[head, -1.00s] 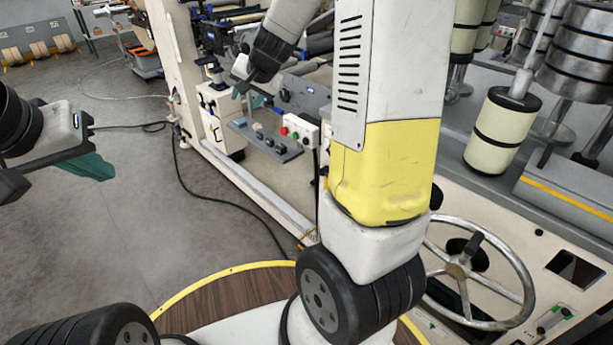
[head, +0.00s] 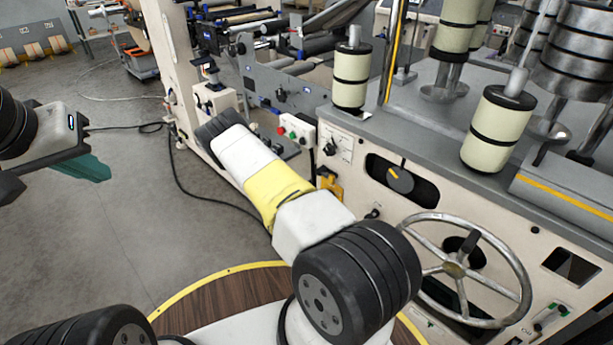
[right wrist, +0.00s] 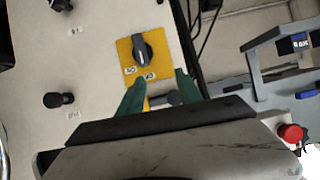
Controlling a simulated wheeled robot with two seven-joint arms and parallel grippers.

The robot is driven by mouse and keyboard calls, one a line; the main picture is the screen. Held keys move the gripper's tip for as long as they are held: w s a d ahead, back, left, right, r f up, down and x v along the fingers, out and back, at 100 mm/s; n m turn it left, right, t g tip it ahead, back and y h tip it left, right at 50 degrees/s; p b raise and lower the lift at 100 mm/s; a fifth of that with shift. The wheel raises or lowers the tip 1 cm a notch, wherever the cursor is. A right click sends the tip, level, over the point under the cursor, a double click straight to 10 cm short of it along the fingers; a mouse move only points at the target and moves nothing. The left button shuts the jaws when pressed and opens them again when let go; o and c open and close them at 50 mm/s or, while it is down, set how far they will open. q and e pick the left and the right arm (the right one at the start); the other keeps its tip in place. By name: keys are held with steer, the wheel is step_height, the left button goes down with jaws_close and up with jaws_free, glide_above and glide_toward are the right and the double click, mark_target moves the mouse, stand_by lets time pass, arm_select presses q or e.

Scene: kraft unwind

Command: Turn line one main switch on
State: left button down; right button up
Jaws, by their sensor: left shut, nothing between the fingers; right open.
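The main switch is a dark rotary knob (right wrist: 142,50) on a yellow plate (right wrist: 126,50) in the right wrist view. Its handle stands nearly upright, leaning slightly. Small labels below it are too small to read. The yellow plate also shows beside my right arm in the head view (head: 333,188). My right gripper (right wrist: 159,77) is open, with its teal fingers pointing toward the plate and nothing held; contact cannot be told. The head view hides it behind my right arm. My left gripper (head: 92,168) is shut and empty over the floor at the left.
A black knob (right wrist: 59,99) sits on the panel left of the yellow plate. A red button (right wrist: 291,133) shows at lower right. Grey floor (head: 110,230) is open at left.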

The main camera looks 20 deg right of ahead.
steer(key=d+f+h, duration=0.1)
steer(key=d+f, duration=0.4)
steer(key=d, duration=0.3)
steer(key=shift+w+f+g, duration=0.15)
steer(key=shift+f+g, duration=0.05)
steer(key=shift+g, duration=0.1)
jaws_close()
